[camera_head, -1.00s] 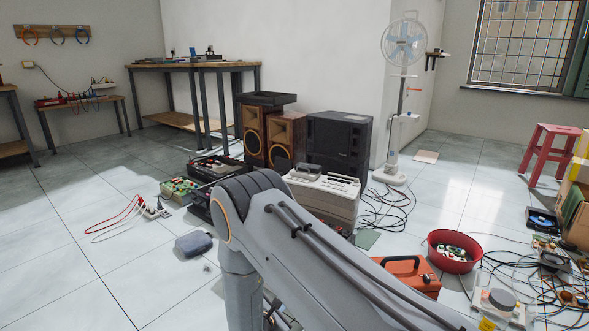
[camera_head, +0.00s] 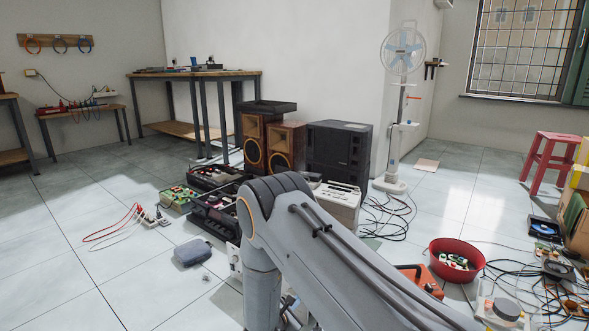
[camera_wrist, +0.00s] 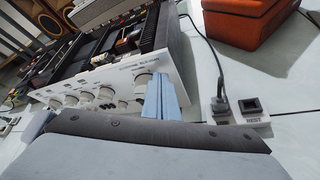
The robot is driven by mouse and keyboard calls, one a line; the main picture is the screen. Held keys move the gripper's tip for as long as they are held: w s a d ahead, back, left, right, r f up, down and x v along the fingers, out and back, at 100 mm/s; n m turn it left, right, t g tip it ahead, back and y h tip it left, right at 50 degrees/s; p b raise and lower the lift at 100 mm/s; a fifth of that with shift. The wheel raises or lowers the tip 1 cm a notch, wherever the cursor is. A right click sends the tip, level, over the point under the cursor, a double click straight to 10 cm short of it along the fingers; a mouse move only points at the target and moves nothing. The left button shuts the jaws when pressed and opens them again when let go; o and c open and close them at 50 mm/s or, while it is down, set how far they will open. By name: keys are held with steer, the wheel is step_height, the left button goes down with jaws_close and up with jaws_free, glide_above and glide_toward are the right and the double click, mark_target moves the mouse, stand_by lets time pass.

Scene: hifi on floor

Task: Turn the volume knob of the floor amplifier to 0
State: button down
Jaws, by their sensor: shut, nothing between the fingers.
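The amplifier (camera_wrist: 115,75) fills the upper left of the wrist view, with a pale front panel, an open top and a black finned heatsink. A row of round knobs (camera_wrist: 86,90) runs along the panel. My gripper (camera_wrist: 165,97), with blue fingers, is shut and empty just right of that large knob. The fingers overlap its edge in the picture; I cannot tell whether they touch it. In the head view my arm hides the gripper.
A socket strip (camera_wrist: 238,118) with a plugged black cable lies right of the amplifier, below an orange case (camera_wrist: 250,20). In the head view, speakers (camera_head: 287,147) stand behind. A blue-grey pouch (camera_head: 193,252) and a red basin (camera_head: 457,260) lie on the floor. Open tiles are at lower left.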

mark_target(289, 293)
steer(key=shift+w+a, duration=0.1)
steer(key=shift+w+a+r+p, duration=0.15)
steer(key=shift+a+r+p, duration=0.1)
steer(key=shift+r+p, duration=0.1)
stand_by(0.5)
steer(key=shift+w+a+r, duration=0.15)
steer(key=shift+a, duration=0.05)
steer(key=shift+w+a, duration=0.1)
steer(key=shift+w+a+r, duration=0.1)
steer(key=shift+a+r, duration=0.05)
steer(key=shift+w+a+r+p, duration=0.1)
steer(key=shift+w+a+p, duration=0.1)
steer(key=shift+a+p, duration=0.1)
steer(key=shift+w+a, duration=0.15)
stand_by(0.4)
steer(key=shift+r, duration=0.1)
